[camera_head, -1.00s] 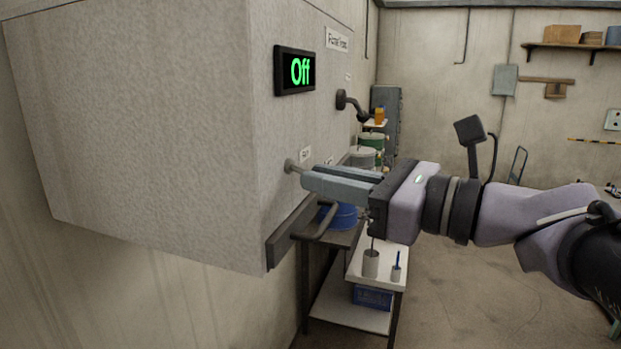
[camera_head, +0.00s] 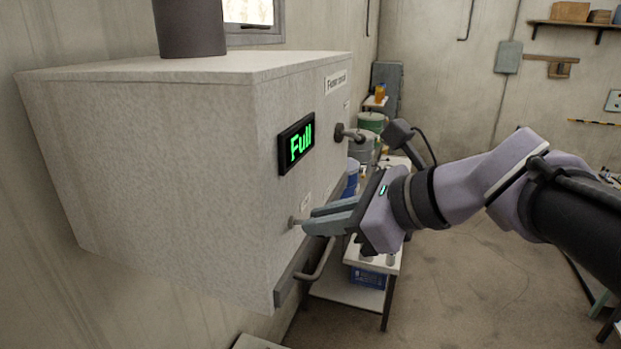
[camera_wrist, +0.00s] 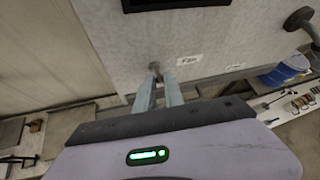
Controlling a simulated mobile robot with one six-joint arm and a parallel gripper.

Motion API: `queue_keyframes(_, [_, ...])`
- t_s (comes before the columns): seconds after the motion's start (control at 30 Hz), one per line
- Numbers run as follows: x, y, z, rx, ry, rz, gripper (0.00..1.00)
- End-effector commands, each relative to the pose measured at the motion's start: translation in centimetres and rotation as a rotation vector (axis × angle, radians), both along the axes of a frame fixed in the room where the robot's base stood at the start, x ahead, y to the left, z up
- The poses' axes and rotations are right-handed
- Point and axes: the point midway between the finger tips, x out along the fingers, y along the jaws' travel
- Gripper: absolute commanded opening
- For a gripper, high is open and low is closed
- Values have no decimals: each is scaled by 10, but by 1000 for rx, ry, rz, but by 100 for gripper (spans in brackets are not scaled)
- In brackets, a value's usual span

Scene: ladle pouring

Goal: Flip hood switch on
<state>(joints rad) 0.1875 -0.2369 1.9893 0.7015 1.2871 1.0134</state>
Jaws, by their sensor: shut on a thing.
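The hood (camera_head: 170,165) is a large grey box on the wall at the left. Its display (camera_head: 296,144) shows green letters reading "Full". Below it, a small round switch knob (camera_head: 293,222) sticks out of the front face. My gripper (camera_head: 308,219) is at this knob, its fingers closed around its stem, and appears tilted. In the wrist view the knob (camera_wrist: 154,67) shows at the fingertips (camera_wrist: 157,80), beside a small white label (camera_wrist: 189,60). The exact contact is partly hidden by the fingers.
A dark knob on a stalk (camera_head: 345,133) juts from the hood face further back. A handle bar (camera_head: 318,262) runs below the front edge. A white-topped table (camera_head: 358,257) stands behind my gripper, with a blue bucket (camera_head: 352,178) near it.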

Motion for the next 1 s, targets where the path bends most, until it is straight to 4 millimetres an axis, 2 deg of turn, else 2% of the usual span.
queue_keyframes(0.03, [0, 2, 9, -20, 5, 2, 0])
queue_keyframes(0.07, [0, 2, 9, -32, 10, 3, 0])
queue_keyframes(0.33, [1, 3, 9, -104, 37, 0, 0])
queue_keyframes(0.8, [1, 3, 7, -117, 40, 0, 0])
queue_keyframes(0.83, [1, 3, 7, -117, 40, 0, 15])
queue_keyframes(0.93, [1, 3, 7, -117, 40, 0, 35])
queue_keyframes(1.0, [1, 3, 7, -117, 42, 0, 35])
